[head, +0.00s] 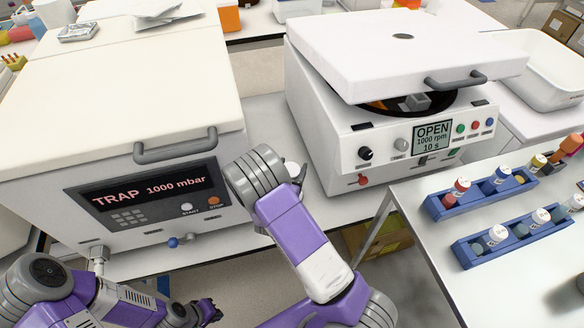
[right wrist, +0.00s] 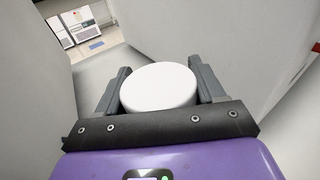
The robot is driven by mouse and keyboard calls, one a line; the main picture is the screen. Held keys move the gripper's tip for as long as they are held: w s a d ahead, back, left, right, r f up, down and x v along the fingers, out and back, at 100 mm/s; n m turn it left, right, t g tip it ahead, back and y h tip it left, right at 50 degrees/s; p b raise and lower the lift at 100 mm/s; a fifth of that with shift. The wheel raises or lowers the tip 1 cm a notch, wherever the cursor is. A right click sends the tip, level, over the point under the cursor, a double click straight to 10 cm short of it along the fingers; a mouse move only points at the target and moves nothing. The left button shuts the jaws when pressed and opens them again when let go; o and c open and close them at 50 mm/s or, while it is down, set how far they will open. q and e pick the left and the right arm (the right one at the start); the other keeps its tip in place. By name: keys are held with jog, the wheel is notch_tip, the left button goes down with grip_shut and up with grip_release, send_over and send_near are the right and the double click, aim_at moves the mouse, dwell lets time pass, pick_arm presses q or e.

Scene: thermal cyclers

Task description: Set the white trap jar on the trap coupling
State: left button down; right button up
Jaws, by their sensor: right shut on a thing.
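The white trap jar (right wrist: 158,88) is between the two fingers of my right gripper (right wrist: 160,75), its round white top facing the wrist camera. In the head view a little of the white jar (head: 292,168) shows beside my right wrist, in the gap between the two machines. My left gripper (head: 207,311) is low in the head view, in front of the trap machine (head: 145,195), away from the jar; its finger opening is too small to tell. A metal fitting (head: 98,254) sticks out low on the trap machine's front left; I cannot tell if it is the trap coupling.
The centrifuge (head: 335,130) stands right of the gap with its lid raised and display reading OPEN. A blue-knobbed valve (head: 174,242) juts from the trap machine's lower front. Blue racks (head: 484,198) with capped vials stand on the right table (head: 430,270).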

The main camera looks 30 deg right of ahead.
jog(key=shift+f, duration=0.5)
jog(key=o, duration=0.9)
jog(key=shift+c, duration=0.2)
jog(key=v, duration=1.1)
jog(key=shift+p, duration=0.4)
jog(key=shift+f, duration=0.1)
